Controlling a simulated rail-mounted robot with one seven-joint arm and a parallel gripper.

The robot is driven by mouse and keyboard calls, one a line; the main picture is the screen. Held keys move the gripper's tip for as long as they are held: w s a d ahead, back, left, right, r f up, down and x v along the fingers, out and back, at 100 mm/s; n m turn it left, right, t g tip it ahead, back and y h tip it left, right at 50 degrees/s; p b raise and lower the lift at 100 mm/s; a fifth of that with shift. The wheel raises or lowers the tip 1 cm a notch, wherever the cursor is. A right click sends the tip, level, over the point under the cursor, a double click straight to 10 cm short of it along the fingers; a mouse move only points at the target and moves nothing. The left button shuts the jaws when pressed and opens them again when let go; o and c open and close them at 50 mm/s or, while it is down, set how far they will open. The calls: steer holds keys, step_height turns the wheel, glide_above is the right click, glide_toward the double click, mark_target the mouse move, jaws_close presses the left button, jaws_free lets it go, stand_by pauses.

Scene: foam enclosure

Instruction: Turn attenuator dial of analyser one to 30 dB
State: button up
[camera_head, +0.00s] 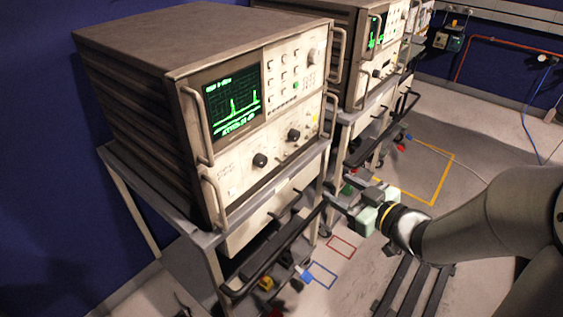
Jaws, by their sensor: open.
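The nearest analyser (145,50) is a grey box on a cart, with a cream front panel and a lit green screen (234,101). Its lower panel carries two black dials, a left dial (260,159) and a right dial (293,134). Their labels and settings are too small to read, so I cannot tell which is the attenuator dial.
Metal handles (197,127) stand out from the panel's sides. A black rail (275,255) juts from the cart front. A second analyser (372,40) stands on another cart behind. Floor outlines, one yellow (445,178), lie right of the carts. A red hose runs along the back wall.

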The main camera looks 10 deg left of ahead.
steer(key=s+a+n+g+y, duration=0.1)
steer(key=s+a+g+y, duration=0.1)
steer(key=s+y, duration=0.1)
glide_toward(264, 162)
steer(key=shift+n+y, duration=0.4)
steer(key=x, duration=0.8)
steer(key=shift+w+f+b, duration=0.1)
steer(key=shift+f+b, duration=0.2)
steer(key=c, duration=1)
